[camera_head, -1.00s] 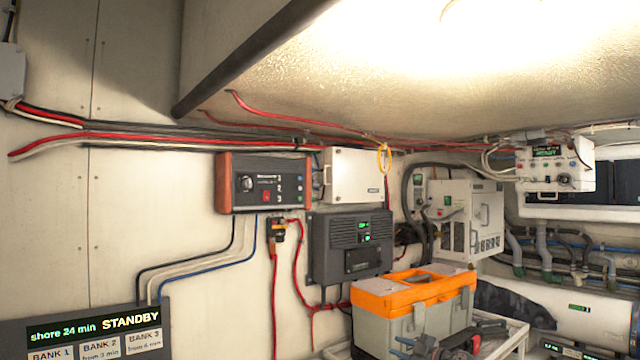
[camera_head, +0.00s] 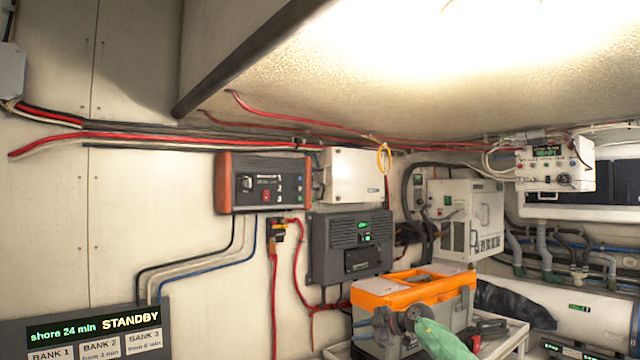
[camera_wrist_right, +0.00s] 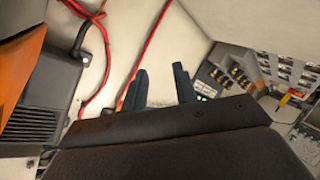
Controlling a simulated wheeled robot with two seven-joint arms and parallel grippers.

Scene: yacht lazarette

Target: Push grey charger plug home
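My right gripper (camera_head: 362,330) is in front of the orange and grey toolbox in the head view, its fingers pointing left. In the right wrist view (camera_wrist_right: 160,88) its two dark fingers stand apart with nothing between them. A dark grey box (camera_head: 350,246) with green lit displays, possibly the charger, is on the wall behind and above the gripper. It also shows at the left of the right wrist view (camera_wrist_right: 45,110), with a black cable fitting (camera_wrist_right: 82,52) on its edge. I cannot make out a grey plug for certain. My left gripper is not in view.
The toolbox (camera_head: 455,290) stands on a pale cart (camera_head: 510,340). Red cables (camera_head: 297,262) hang on the wall left of the dark grey box. A standby display panel (camera_head: 95,330) is at lower left. The wall between panel and cables is mostly bare.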

